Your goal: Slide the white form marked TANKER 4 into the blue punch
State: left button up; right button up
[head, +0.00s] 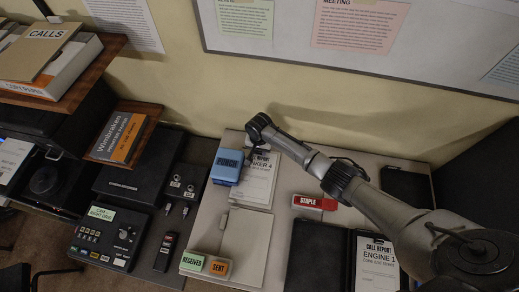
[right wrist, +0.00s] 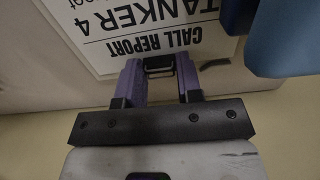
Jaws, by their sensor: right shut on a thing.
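The white form marked TANKER 4 (head: 259,183) lies at the back of the beige desk, its left edge close beside the blue punch (head: 227,166). The form's heading CALL REPORT also shows in the right wrist view (right wrist: 140,42). My right gripper (head: 257,144) is at the form's top edge. In the right wrist view my right gripper (right wrist: 160,75) has its two fingers on either side of a small black clip at that edge. The blue punch (right wrist: 285,40) stands at upper right there, apart from the fingers. Whether the form touches the punch is hidden. My left gripper is not in view.
A red stapler (head: 314,202) lies right of the form. A beige folder (head: 245,240), green RECEIVED (head: 192,261) and orange SENT (head: 218,268) blocks are in front. An ENGINE 1 form (head: 376,265) lies at front right. The wall rises close behind my right gripper.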

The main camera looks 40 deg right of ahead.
jog(key=o, duration=0.8)
jog(key=shift+w+a, duration=0.1)
jog(key=shift+a, duration=0.05)
jog(key=o, duration=0.8)
jog(key=shift+c, duration=0.2)
jog(key=shift+r, duration=0.1)
notch_tip(320, 180, up, 2)
jog(key=p, duration=0.2)
jog(key=shift+r+p, duration=0.1)
jog(key=shift+p, duration=0.3)
notch_tip(320, 180, up, 5)
jog(key=p, duration=0.5)
jog(key=shift+f, duration=0.2)
